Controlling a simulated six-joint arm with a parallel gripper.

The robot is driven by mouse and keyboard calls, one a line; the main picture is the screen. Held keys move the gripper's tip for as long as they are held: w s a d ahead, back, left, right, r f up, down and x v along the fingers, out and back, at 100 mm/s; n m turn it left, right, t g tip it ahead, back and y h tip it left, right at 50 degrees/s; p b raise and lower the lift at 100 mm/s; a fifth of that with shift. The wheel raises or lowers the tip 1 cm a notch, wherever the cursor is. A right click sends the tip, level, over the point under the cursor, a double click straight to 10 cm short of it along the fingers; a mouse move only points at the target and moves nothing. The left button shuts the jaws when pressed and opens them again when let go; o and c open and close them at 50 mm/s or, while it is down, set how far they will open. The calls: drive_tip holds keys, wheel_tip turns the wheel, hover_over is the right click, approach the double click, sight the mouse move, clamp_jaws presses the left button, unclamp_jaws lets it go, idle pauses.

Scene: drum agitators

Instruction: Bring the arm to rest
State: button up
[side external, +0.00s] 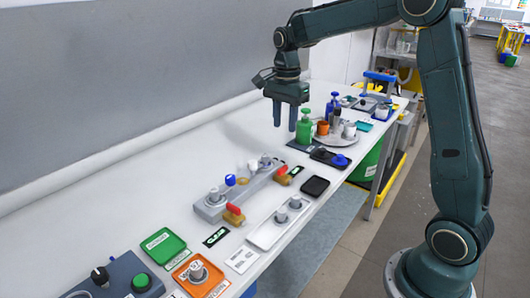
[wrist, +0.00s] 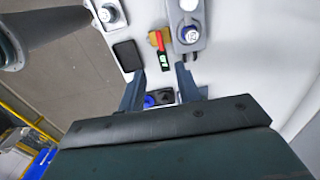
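My gripper (side external: 284,126) hangs with its fingers pointing down above the far half of the white bench (side external: 140,205), left of a green bottle (side external: 304,128). The two fingers are apart with nothing between them in the side view. In the wrist view my gripper (wrist: 161,72) also shows its fingers spread. Beyond the fingertips there lie a black base with a blue knob (wrist: 150,101) and a red-handled valve (wrist: 159,40). They are below the gripper and do not touch it.
A grey manifold (side external: 238,192) with red-handled valves sits mid-bench. A white tray (side external: 265,236), green tray (side external: 158,250), orange tray (side external: 211,285) and control box (side external: 118,277) are nearer. A round tray (side external: 345,142) holds items beyond. The wall-side bench strip is clear.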

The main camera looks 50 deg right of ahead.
drive_tip(key=s+a+r+n+t, duration=0.1)
drive_tip(key=s+a+r+n, duration=0.25)
drive_tip(key=s, duration=0.25)
drive_tip(key=s+a+r+n+t, duration=0.2)
drive_tip(key=s+a+r+n, duration=0.1)
drive_tip(key=s+n, duration=0.2)
drive_tip(key=s+a+f+n+t, duration=0.1)
drive_tip(key=s+a+n, duration=0.1)
drive_tip(key=s+n, duration=0.3)
drive_tip(key=s+a+f+n+t, duration=0.1)
drive_tip(key=s+n, duration=0.3)
drive_tip(key=s, duration=0.5)
drive_tip(key=shift+s+a+n+t, duration=0.3)
drive_tip(key=shift+s+a+n, duration=0.05)
drive_tip(key=shift+a, duration=0.55)
